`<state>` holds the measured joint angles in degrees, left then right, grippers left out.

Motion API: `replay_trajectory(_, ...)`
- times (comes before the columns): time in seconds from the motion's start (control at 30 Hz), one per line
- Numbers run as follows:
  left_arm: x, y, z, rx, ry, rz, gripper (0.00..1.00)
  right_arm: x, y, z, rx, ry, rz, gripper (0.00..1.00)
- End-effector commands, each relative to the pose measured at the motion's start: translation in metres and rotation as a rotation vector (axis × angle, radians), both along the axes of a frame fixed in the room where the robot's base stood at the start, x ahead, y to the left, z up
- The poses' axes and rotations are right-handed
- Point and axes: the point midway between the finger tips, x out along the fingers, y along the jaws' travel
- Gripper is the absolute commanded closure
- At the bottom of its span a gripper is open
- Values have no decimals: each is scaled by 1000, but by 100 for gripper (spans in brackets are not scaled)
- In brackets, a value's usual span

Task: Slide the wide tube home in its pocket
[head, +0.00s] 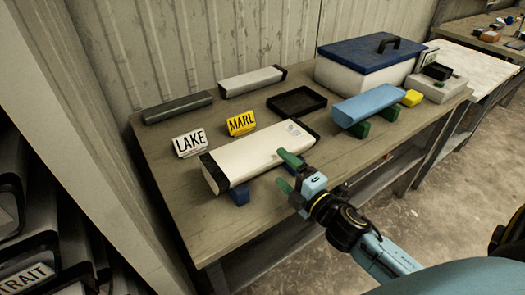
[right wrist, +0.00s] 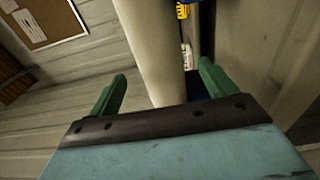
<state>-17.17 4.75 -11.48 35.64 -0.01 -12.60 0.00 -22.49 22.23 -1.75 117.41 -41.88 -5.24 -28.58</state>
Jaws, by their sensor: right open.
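A wide cream tube (head: 262,152) with black end caps lies near the front of the table on blue supports (head: 239,194). My right gripper (head: 287,171) is open at the tube's front side, near its right end. In the right wrist view the green fingers (right wrist: 162,88) are spread, and a long pale surface (right wrist: 150,50), seemingly the tube, shows between and beyond them. I cannot tell whether they touch it. A rack of dark pockets (head: 40,235) stands at the lower left; one label ends in "TRAIT". My left gripper is not in view.
LAKE (head: 189,142) and MARL (head: 241,123) signs stand behind the cream tube. A dark tube (head: 177,107), a pale tube (head: 252,80) and a black tray (head: 297,102) lie farther back. A blue tube (head: 368,104) on green supports and a blue-lidded cooler (head: 365,65) are at right.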

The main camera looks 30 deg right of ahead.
Motion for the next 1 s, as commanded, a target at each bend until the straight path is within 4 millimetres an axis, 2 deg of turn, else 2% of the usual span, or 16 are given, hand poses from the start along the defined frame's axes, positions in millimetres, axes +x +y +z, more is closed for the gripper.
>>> replay_trajectory(0.1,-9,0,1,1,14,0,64,16,2,0,0,-1,0,16)
replay_trajectory(0.37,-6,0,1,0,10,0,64,32,5,-1,1,0,-1,16)
replay_trajectory(0.7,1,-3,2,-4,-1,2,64,73,12,-2,1,0,-1,16)
replay_trajectory(1.0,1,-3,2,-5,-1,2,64,76,12,-2,2,1,-1,16)
